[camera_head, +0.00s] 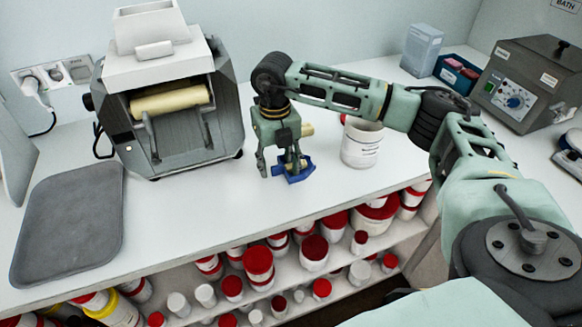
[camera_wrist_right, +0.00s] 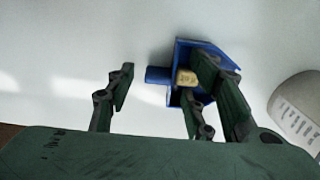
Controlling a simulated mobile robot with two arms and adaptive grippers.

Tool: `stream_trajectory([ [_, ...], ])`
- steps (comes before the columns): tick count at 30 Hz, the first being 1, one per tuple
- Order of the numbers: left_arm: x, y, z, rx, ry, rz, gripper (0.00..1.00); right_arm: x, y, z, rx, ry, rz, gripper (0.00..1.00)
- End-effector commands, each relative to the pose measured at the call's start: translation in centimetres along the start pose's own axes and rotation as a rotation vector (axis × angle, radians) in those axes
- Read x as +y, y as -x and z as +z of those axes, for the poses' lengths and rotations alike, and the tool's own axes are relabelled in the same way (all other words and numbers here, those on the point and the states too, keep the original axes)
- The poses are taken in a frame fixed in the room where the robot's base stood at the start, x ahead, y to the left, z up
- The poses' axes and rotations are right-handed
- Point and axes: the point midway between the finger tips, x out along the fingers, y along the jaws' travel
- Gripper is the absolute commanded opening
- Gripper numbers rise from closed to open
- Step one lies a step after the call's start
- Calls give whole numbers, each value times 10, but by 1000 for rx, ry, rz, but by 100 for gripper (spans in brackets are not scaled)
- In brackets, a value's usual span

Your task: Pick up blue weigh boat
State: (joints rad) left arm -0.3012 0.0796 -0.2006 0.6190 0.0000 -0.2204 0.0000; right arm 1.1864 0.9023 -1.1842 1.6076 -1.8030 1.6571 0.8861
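The blue weigh boat (camera_head: 297,178) sits on the white bench in the head view, partly hidden by my right gripper (camera_head: 279,170). In the right wrist view the boat (camera_wrist_right: 186,56) has a short blue stub on its left and a small cream-coloured piece at its middle. My right gripper (camera_wrist_right: 160,95) points down with its fingers spread. Its left finger is apart from the boat. The right-hand fingers overlap the boat's right side in that view; I cannot tell whether they touch it. My left gripper is in neither view.
A white jar (camera_head: 361,143) stands just right of my gripper. A mill (camera_head: 168,95) and a grey mat (camera_head: 68,222) are to the left. A blue bin (camera_head: 457,73) and a water bath (camera_head: 527,84) are at the back right. The bench front in the middle is clear.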

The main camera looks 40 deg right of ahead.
Motion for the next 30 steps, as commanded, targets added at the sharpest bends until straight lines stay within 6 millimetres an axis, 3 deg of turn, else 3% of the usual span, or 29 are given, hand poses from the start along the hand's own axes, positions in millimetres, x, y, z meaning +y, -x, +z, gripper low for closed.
stream_trajectory([
  [15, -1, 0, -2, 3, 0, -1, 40, 0, 1, 0, -1, 0, 0, 3],
  [23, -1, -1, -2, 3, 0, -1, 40, 0, 4, 1, -2, 0, 1, 3],
  [30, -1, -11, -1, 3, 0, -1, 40, 1, 43, 2, -7, 1, 3, 3],
])
